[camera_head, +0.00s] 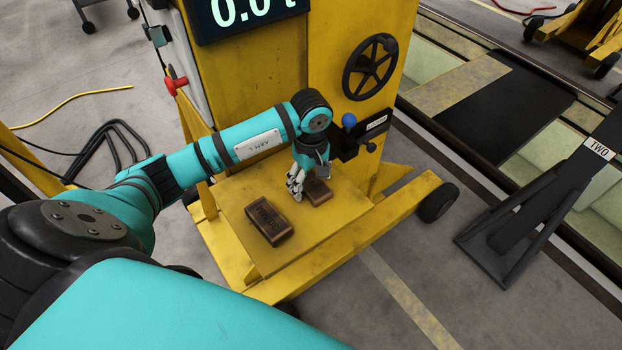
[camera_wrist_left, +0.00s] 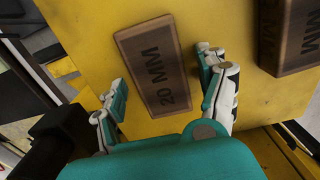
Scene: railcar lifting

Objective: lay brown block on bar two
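Two brown blocks lie on the yellow shelf (camera_head: 232,190) of the yellow machine. One brown block (camera_head: 318,191) is at the shelf's rear right, partly hidden by my left gripper (camera_head: 297,184). The other brown block (camera_head: 269,221) lies nearer the front left. In the left wrist view, a brown block marked 20 MM (camera_wrist_left: 152,66) shows between the open fingers of my left gripper (camera_wrist_left: 161,74); I cannot tell whether they touch it. Another block (camera_wrist_left: 291,35) is at the right edge. Bar two, a dark bar with a TWO label (camera_head: 599,148), stands at right. My right gripper is not in view.
The yellow machine (camera_head: 250,75) rises behind the shelf, with a black handwheel (camera_head: 370,67), a blue-knobbed lever (camera_head: 349,121) and a display reading 0.0 t (camera_head: 245,12). A black wheel (camera_head: 437,203) is at its right. Open grey floor lies between machine and bar.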

